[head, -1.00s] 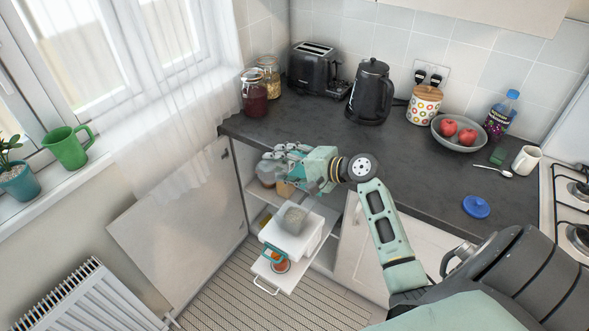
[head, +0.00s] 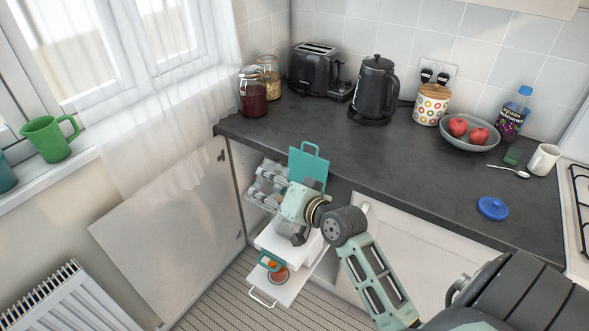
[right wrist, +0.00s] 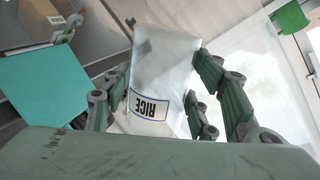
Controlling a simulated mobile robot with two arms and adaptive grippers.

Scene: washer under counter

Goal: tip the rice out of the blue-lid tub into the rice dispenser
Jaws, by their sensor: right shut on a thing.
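My right gripper (head: 268,186) is in front of the open cupboard, above and behind the white rice dispenser (head: 272,243). It is shut on the translucent tub (right wrist: 165,65), whose RICE label appears upside down in the right wrist view. The tub lies between the fingers there. In the head view the fingers and arm largely cover it, so its exact tilt and any rice inside cannot be told. The dispenser has a teal handle (head: 270,261) at its front; its top is partly hidden by my gripper. The blue lid (head: 492,208) lies on the counter. My left gripper is not in view.
A teal panel with a loop (head: 310,166) stands upright close behind my gripper, by the counter edge. The cupboard door (head: 170,225) is swung open at left. The dispenser stands on a pulled-out white tray (head: 290,291). The counter's middle (head: 400,165) is clear.

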